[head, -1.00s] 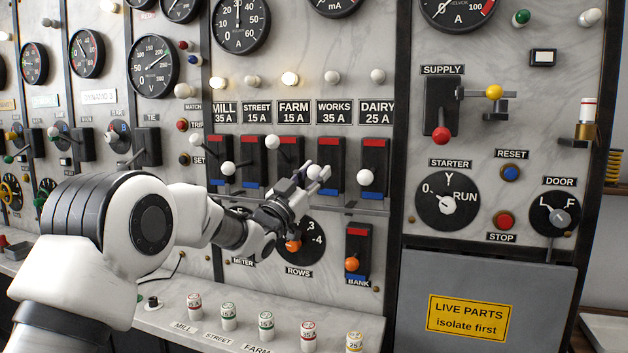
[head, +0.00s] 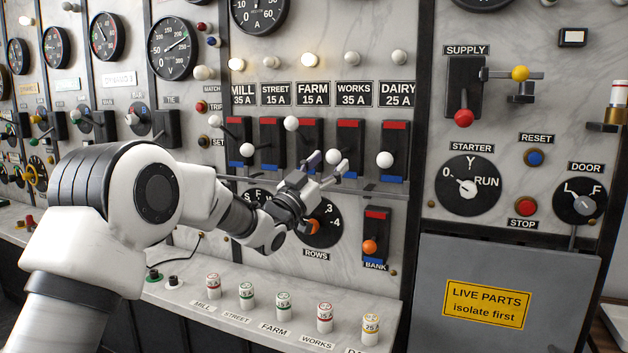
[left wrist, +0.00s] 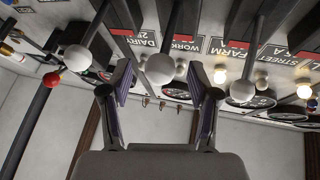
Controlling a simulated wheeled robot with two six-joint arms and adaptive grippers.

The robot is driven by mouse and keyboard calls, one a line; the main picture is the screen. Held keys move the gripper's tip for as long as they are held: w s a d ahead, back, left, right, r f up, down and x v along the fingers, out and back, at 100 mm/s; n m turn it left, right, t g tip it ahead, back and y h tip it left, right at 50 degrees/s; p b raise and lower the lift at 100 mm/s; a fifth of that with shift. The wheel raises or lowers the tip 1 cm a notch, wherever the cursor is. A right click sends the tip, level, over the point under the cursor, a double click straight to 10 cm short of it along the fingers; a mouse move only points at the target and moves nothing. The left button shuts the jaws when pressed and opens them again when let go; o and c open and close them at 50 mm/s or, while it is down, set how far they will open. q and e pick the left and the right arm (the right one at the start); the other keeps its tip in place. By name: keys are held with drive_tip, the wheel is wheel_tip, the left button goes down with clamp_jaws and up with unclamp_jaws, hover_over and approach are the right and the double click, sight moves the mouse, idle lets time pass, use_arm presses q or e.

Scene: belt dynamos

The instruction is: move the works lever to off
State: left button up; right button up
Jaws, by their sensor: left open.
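The works lever has a white ball knob (head: 333,157) and stands under the WORKS 35 A label (head: 353,93). Its switch plate is red at the top and blue at the bottom, and the knob hangs low. My left gripper (head: 327,167) is open at this knob. In the left wrist view the picture is upside down, and the same knob (left wrist: 160,68) sits between the spread fingers (left wrist: 161,78), with a gap on each side. The lower switch plate is partly hidden by the gripper. My right gripper is not in view.
The farm lever knob (head: 291,123) is up, close on the left. The dairy lever knob (head: 385,160) is down, close on the right. A rows dial (head: 325,222) and the bank lever's orange knob (head: 370,247) are below. A ledge (head: 200,295) carries several fuses.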

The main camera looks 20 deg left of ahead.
use_arm(q)
drive_tip(key=v, duration=0.9)
drive_tip(key=shift+s+f, duration=0.1)
drive_tip(key=shift+f, duration=0.1)
drive_tip(key=s+f+n+g+y, duration=0.1)
drive_tip(key=f+g, duration=0.2)
drive_tip(key=f, duration=0.8)
drive_tip(key=s+d+f+n+g+y, duration=0.1)
drive_tip(key=s+f+g+y, duration=0.1)
drive_tip(key=f, duration=0.9)
drive_tip(key=s+d+f+n+g+y, duration=0.1)
drive_tip(key=s+f+n+g, duration=0.1)
drive_tip(key=f, duration=0.9)
drive_tip(key=shift+s+d+f+g+y, duration=0.15)
drive_tip(key=shift+f+g+y, duration=0.2)
drive_tip(key=shift+g, duration=0.45)
drive_tip(key=s+f+n+g+y, duration=0.2)
drive_tip(key=s+f+g, duration=0.6)
drive_tip(key=s+f, duration=1.3)
drive_tip(key=s+f+g, duration=0.2)
drive_tip(key=s, duration=0.6)
drive_tip(key=s+f+g, duration=0.2)
drive_tip(key=s+g, duration=0.1)
drive_tip(key=s, duration=0.6)
drive_tip(key=shift+g+y+p, duration=0.3)
drive_tip(key=shift+y+p, duration=0.1)
drive_tip(key=shift+y, duration=0.05)
